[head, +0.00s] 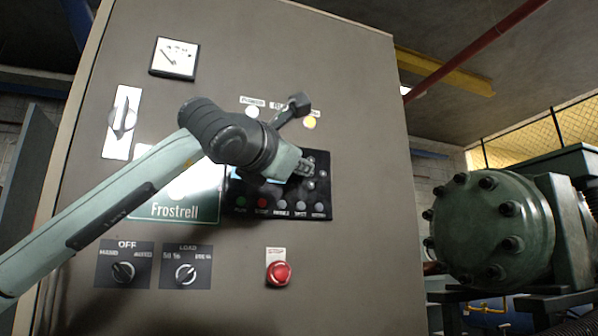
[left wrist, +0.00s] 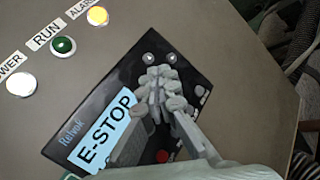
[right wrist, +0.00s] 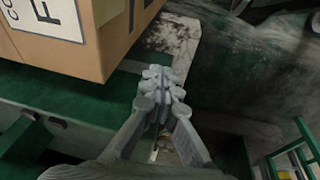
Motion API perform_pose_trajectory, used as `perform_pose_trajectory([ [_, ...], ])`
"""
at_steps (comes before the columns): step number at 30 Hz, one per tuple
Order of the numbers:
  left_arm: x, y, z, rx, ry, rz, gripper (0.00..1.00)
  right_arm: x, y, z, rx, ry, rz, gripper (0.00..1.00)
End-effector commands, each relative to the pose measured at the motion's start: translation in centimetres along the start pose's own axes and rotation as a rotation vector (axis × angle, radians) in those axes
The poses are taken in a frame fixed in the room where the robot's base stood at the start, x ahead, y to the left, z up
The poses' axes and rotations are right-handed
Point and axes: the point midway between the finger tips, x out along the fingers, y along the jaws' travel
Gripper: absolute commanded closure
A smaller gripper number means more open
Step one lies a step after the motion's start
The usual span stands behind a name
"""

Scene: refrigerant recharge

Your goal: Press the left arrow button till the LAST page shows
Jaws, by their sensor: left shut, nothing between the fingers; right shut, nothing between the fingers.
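The black controller panel (head: 318,202) is on the grey cabinet door. In the left wrist view, its pale blue screen (left wrist: 108,132) reads "E-STOP". My left gripper (head: 306,168) is shut and empty, its fingertips at the upper right buttons of the panel. In the left wrist view, two small round buttons, one left (left wrist: 148,58) and one right (left wrist: 171,58), show just beyond the fingertips. I cannot read which is the left arrow, nor tell whether the tips touch a button. My right gripper (right wrist: 161,80) is shut and empty, away from the panel.
A red emergency stop knob (head: 279,273) and two selector switches (head: 123,271) (head: 186,273) sit below the panel. Indicator lamps (head: 252,112) are above it. A green compressor (head: 490,230) stands at right. A cardboard box (right wrist: 95,40) is beside my right gripper.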

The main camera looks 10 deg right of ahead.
Motion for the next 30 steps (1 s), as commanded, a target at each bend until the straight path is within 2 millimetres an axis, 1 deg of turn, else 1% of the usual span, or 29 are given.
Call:
perform_pose_trajectory([
  [30,0.55,0.40,-0.44,0.000,0.001,0.000,1.00,0.07,-0.02,0.09,0.000,-0.001,0.000,1.00],
])
